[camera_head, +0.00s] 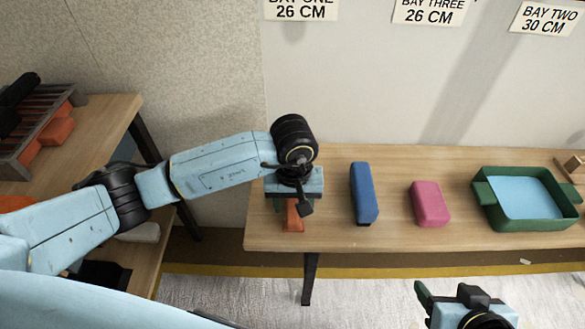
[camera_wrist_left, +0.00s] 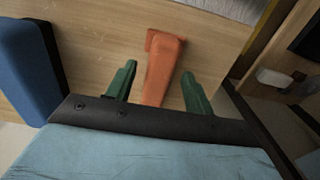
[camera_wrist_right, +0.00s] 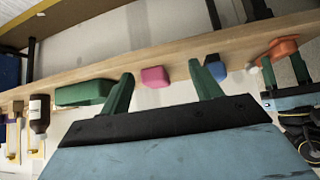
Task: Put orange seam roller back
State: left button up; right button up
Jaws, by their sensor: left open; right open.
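An orange handle-shaped piece, which looks like the orange seam roller (camera_head: 293,216), lies at the left end of the long wooden bench (camera_head: 400,165). It also shows in the left wrist view (camera_wrist_left: 163,66). My left gripper (camera_wrist_left: 158,70) is open, with one green finger on each side of the orange piece and gaps between. In the head view my left wrist covers most of this piece. My right gripper (camera_wrist_right: 161,69) is open and empty, in front of the bench and apart from it.
On the bench stand a blue block (camera_head: 364,193), a pink block (camera_head: 429,204) and a green tray (camera_head: 527,213) with a light blue inside. A dark slatted rack (camera_head: 40,125) with orange pieces is on the left table (camera_head: 105,115). Signs hang on the wall.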

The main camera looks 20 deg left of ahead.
aim_at(292, 209)
pick_arm(q)
jog(key=r, duration=0.1)
jog(key=r+p, duration=0.1)
jog(key=r, duration=0.1)
jog(key=shift+s+a+r, duration=0.1)
jog(key=shift+s+r, duration=0.15)
jog(key=shift+r, duration=0.1)
notch_tip(292, 209, up, 8)
jog(key=p, duration=0.2)
jog(key=shift+f+p, duration=0.15)
jog(key=shift+p, duration=0.15)
pick_arm(e)
jog(key=s+d+f+g+h, duration=0.1)
jog(key=s+d+f+g, duration=0.3)
jog(key=f, duration=0.4)
jog(key=shift+s+f+g+h, duration=0.25)
jog(key=shift+s+g, duration=0.35)
jog(key=shift+s, duration=0.5)
